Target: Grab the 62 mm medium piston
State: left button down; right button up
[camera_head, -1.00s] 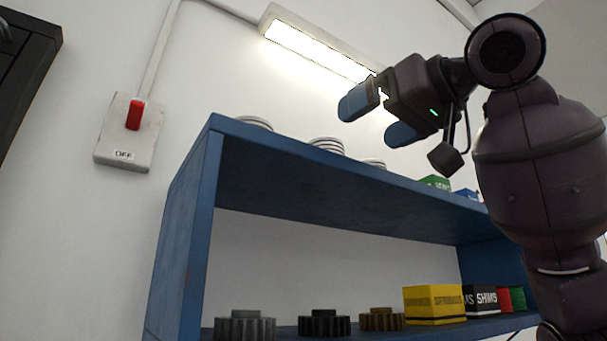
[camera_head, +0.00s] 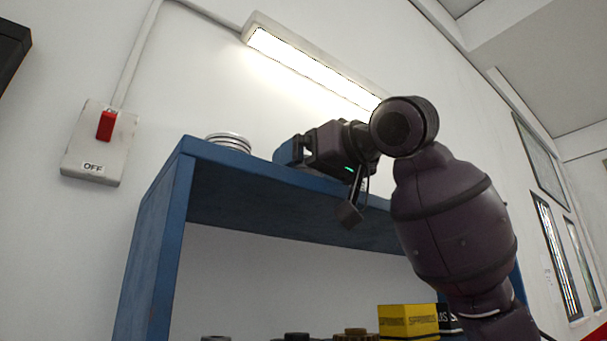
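A pale, ringed disc-shaped piston (camera_head: 228,141) sits on top of the blue shelf unit (camera_head: 160,235), near its left end. My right gripper (camera_head: 304,162) reaches in from the right, low over the shelf top, its fingers pointing left. One blue finger shows clearly; the other is mostly hidden at the shelf's front edge. The fingers look apart. The gripper is to the right of the visible piston and does not touch it. The other pistons are hidden behind the gripper and arm, so I cannot tell whether one is between the fingers. My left gripper is not in view.
A yellow box (camera_head: 407,320) and a black box (camera_head: 446,318) stand on the lower shelf, with tops of gears (camera_head: 355,333) at the bottom edge. A red switch (camera_head: 106,125) and a lit lamp (camera_head: 310,70) are on the wall. The shelf's front edge runs close under the gripper.

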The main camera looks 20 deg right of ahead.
jog(key=shift+w+a, duration=0.3)
jog(key=shift+w, duration=0.25)
jog(key=shift+s, duration=0.1)
jog(key=shift+c, duration=0.3)
jog(key=c, duration=1.1)
jog(key=shift+r, duration=0.1)
